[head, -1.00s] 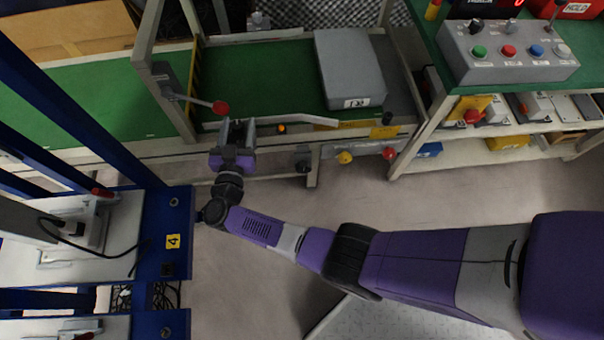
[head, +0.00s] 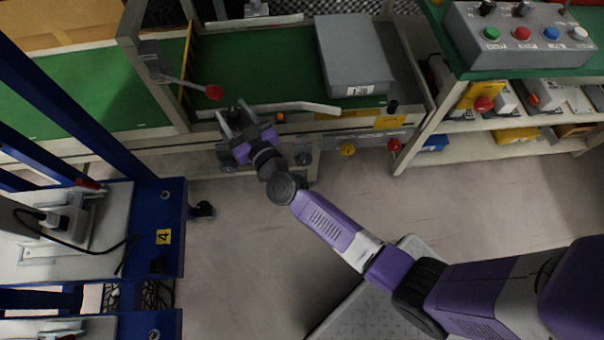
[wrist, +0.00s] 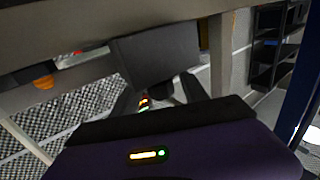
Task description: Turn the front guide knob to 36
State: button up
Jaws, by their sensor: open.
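My gripper (head: 233,114) is open with nothing between its fingers. In the head view it is over the front edge of the green conveyor, its fingers pointing away from me. A dark round knob (head: 303,158) sits on the conveyor's front side, right of my wrist. Another dark round part (head: 226,158) is partly covered by my gripper. I cannot tell which is the front guide knob, and no scale or number is readable. A pale guide rail (head: 290,106) runs along the belt's near edge. In the wrist view a dark grey block (wrist: 155,50) is just beyond the fingers.
A grey box (head: 353,55) is on the belt. Yellow (head: 347,150) and red (head: 394,145) knobs are farther right.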

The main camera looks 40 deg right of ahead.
jog(key=y+b, duration=0.1)
jog(key=n+b, duration=0.1)
jog(key=b, duration=0.1)
jog(key=shift+f+y, duration=0.25)
jog(key=shift+y, duration=0.15)
jog(key=shift+b, duration=0.45)
